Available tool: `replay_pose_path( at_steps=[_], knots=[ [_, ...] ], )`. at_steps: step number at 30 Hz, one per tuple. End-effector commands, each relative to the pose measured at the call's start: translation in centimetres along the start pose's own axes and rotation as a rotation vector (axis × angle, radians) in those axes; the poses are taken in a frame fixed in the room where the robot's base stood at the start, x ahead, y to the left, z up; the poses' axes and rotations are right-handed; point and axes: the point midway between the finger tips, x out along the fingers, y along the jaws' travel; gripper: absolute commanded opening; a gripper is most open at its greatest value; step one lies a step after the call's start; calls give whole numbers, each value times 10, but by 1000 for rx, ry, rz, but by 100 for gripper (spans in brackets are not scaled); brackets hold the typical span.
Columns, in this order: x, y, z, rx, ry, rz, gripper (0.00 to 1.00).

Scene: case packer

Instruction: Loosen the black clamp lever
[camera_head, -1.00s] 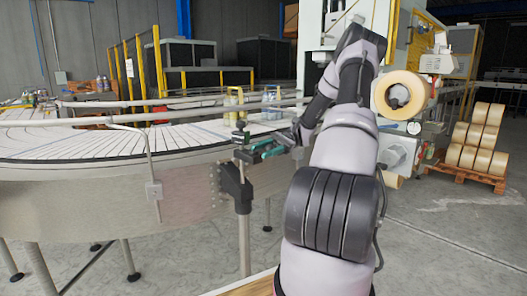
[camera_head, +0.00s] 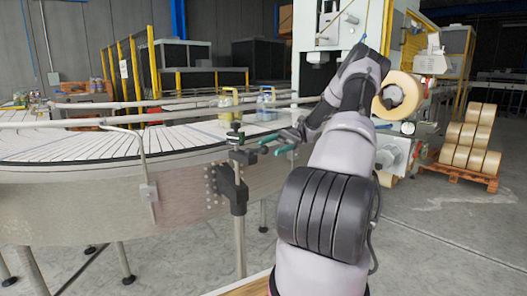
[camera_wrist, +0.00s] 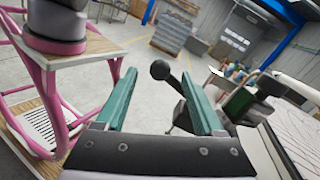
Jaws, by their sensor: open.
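The black clamp lever (camera_wrist: 161,70) ends in a round ball knob in the wrist view. The knob appears in the gap between my fingertips, and its stem slants down right behind the right finger. In the head view the clamp (camera_head: 236,137) sits on top of a black bracket on an upright post beside the conveyor. My gripper (camera_wrist: 158,76) is open, with two teal fingers and nothing held. In the head view my gripper (camera_head: 269,147) is just right of the clamp, apart from it. How deep the knob lies between the fingers I cannot tell.
The curved conveyor (camera_head: 75,144) with its guard rails runs along the left. A yellow bottle (camera_head: 226,103) and a blue-grey one stand on it behind the clamp. A pallet of tape rolls (camera_head: 470,145) stands at right.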

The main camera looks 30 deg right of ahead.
Motion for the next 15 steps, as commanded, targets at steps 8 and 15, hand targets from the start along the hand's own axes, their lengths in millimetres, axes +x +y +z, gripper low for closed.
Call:
replay_pose_path(
  at_steps=[8, 15],
  knots=[
    [-32, 0, -1, -1, 0, 0, 70],
    [-34, 1, 0, 1, 0, 0, 70]
  ],
)
